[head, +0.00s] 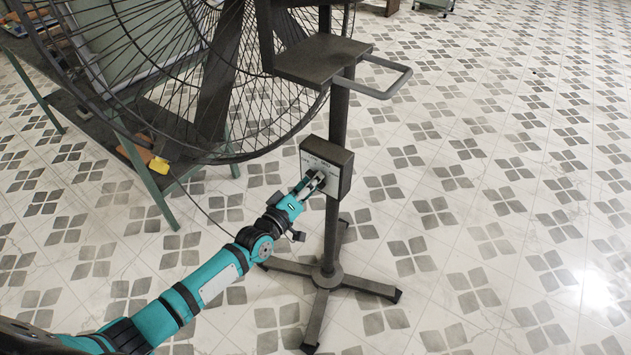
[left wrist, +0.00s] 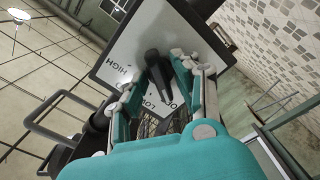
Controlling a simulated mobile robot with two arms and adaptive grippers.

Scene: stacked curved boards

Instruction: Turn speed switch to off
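The speed switch is a black pointer knob (left wrist: 156,72) on a pale panel (left wrist: 125,52) in the left wrist view. The panel carries the letters HIGH and parts of LOW and OFF. The knob's long end points down toward the partly hidden LOW and OFF letters; which one it marks I cannot tell. My left gripper (left wrist: 160,95) is open, with one finger on each side of the knob; contact is not clear. In the head view my left gripper (head: 316,184) is at the front of the dark switch box (head: 338,158) on the fan stand. My right gripper is not in view.
The large wire fan cage (head: 262,110) stands close above and left of my left arm. A black pole (head: 331,228) with a cross-shaped base (head: 325,280) carries the switch box. A bracket with a grey handle (head: 388,92) juts out above. The tiled floor at right is clear.

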